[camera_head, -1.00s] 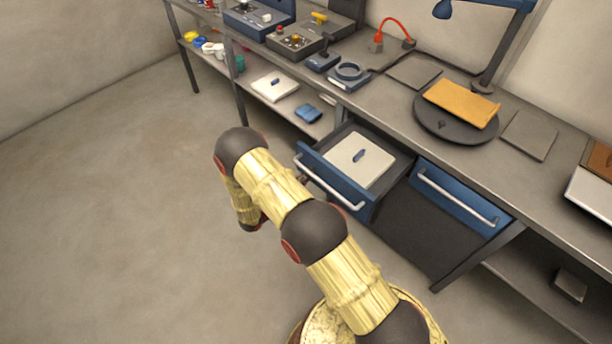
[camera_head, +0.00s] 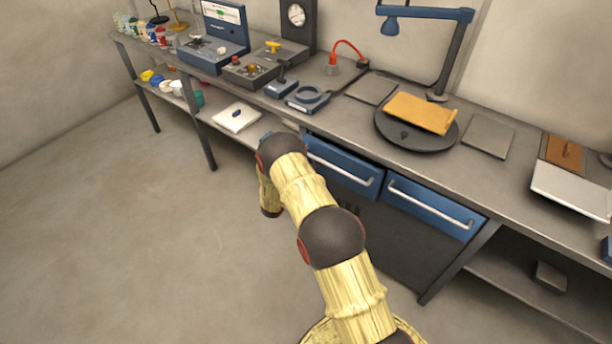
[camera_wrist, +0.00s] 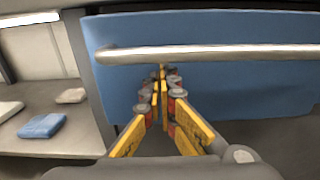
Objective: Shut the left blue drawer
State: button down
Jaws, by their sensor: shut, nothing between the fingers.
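The left blue drawer (camera_head: 343,168) looks closed or nearly closed in the head view, its front about in line with the right blue drawer (camera_head: 432,209). No inside of it shows. In the wrist view the left drawer's blue front (camera_wrist: 225,85) fills the upper part, with its pale bar handle (camera_wrist: 220,53) running across. My gripper (camera_wrist: 161,76) is shut and empty, its yellow fingers pointing at the front just below the handle. I cannot tell whether the tips touch it. In the head view my arm hides the gripper.
A lower shelf left of the drawers holds a blue item (camera_wrist: 41,126) and a flat white box (camera_head: 236,117). The workbench above carries a dark turntable (camera_head: 390,133) with an orange piece and a blue lamp (camera_head: 430,14). The floor to the left is clear.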

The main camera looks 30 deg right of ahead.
jog(key=x, duration=0.3)
jog(key=shift+w+d+b, duration=0.1)
jog(key=shift+d+b, duration=0.15)
jog(key=shift+b, duration=0.1)
jog(key=shift+r, duration=0.1)
jog(key=shift+w, duration=0.1)
jog(key=shift+a, duration=0.35)
jog(key=p+v, duration=0.2)
jog(key=v, duration=1.1)
jog(key=shift+s+a, duration=0.2)
jog(key=shift+s, duration=0.1)
